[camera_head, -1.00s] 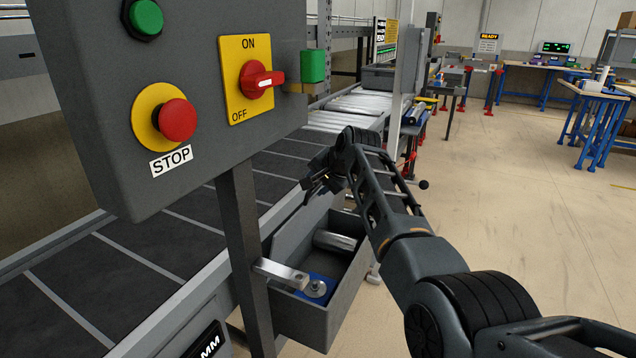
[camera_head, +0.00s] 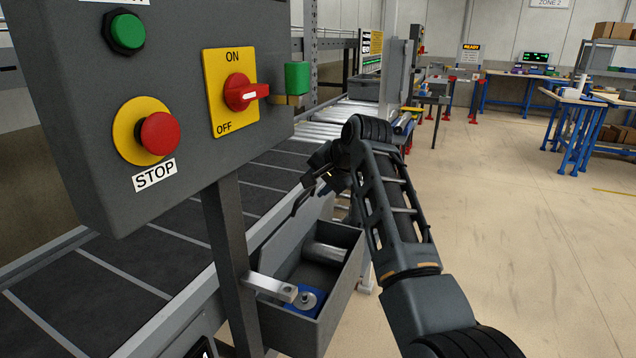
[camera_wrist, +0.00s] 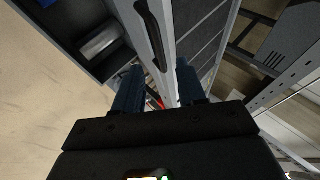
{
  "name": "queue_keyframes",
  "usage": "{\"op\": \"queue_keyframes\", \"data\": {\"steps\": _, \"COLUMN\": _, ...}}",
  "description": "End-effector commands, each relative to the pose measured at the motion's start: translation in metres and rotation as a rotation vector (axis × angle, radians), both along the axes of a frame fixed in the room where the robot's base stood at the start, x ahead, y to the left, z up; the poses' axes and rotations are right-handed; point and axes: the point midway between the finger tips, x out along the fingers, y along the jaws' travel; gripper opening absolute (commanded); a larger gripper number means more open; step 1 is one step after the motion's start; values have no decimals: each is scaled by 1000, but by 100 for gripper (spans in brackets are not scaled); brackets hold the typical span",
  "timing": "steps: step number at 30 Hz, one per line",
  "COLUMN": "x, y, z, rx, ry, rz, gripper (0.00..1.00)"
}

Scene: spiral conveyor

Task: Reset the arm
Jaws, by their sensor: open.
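My gripper (camera_head: 312,190) is at the end of my raised, bent arm, above the far end of the grey bin beside the conveyor. In the wrist view my gripper (camera_wrist: 152,92) shows two dark fingers set apart with nothing held between them. The conveyor's side rail and a black handle-like part (camera_wrist: 152,30) lie beyond the fingers. My fingertips look small and dark in the head view.
The control box (camera_head: 180,90) with a red stop button (camera_head: 159,133), a red rotary switch (camera_head: 240,92) and a green button (camera_head: 127,32) stands at left. The open grey bin (camera_head: 340,290) holds a metal cylinder (camera_head: 326,253) and a blue part (camera_head: 308,301). Floor at right is clear.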

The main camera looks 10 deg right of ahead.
Motion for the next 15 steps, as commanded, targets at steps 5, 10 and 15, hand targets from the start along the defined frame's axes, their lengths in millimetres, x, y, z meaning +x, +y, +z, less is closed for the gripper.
{"op": "queue_keyframes", "data": {"steps": 5, "x": 0, "y": 0, "z": 0, "rx": 0, "ry": 0, "rz": 0, "gripper": 40}}
{"op": "queue_keyframes", "data": {"steps": 10, "x": -3, "y": -2, "z": -7, "rx": -6, "ry": -2, "rz": 0, "gripper": 40}}
{"op": "queue_keyframes", "data": {"steps": 15, "x": -23, "y": -14, "z": -56, "rx": -50, "ry": -29, "rz": -5, "gripper": 40}}
